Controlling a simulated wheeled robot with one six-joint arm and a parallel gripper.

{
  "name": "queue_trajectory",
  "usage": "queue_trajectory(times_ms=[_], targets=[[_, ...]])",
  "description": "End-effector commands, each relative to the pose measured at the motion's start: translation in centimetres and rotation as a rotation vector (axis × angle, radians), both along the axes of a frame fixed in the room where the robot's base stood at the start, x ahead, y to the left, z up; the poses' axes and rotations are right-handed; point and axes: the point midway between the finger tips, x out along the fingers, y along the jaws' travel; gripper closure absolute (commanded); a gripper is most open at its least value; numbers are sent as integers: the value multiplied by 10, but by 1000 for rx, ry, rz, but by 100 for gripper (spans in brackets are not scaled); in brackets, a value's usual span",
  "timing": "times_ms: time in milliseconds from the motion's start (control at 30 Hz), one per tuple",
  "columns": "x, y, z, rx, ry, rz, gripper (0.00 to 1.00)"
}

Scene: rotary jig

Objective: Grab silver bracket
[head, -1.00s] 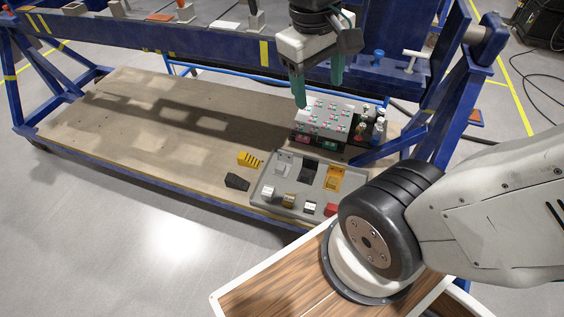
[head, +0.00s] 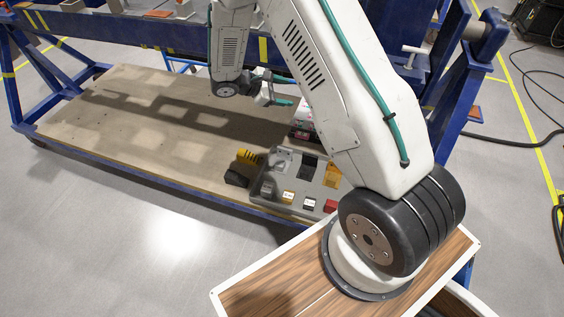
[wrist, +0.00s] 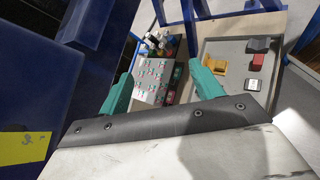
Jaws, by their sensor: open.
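A light silver-grey bracket-like piece (head: 283,160) lies at the back left of the grey tray (head: 262,190). It is small, and I cannot tell for sure that it is the silver bracket. My gripper (head: 283,91) is partly hidden behind my arm in the head view, above the wooden deck and behind the tray. In the wrist view, my gripper (wrist: 163,85) shows its two teal fingers wide apart with nothing between them. The tray (wrist: 213,95) is at the right there, beyond the right finger.
A white board with small coloured parts (wrist: 153,80) and several bottles (wrist: 157,42) stand beside the tray. The tray also holds a yellow bracket (head: 331,175) and a red block (head: 330,206). A blue frame (head: 440,110) rises at right. The deck's left (head: 120,120) is clear.

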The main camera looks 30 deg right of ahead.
Motion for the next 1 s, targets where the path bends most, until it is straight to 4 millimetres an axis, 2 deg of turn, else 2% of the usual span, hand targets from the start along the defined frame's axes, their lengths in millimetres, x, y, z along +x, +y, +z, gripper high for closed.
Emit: queue_trajectory(times_ms=[33,167,300,433,600,700,800,1000], targets=[[11,-2,-29,-26,37,55,35],[40,-7,-97,-89,115,219,35],[59,-6,-178,-142,198,400,35],[63,0,-259,-176,272,574,35],[50,13,-356,-200,352,781,35],[38,21,-398,-205,385,874,35],[29,26,-425,-207,406,937,35],[26,25,-447,-207,418,982,35]])
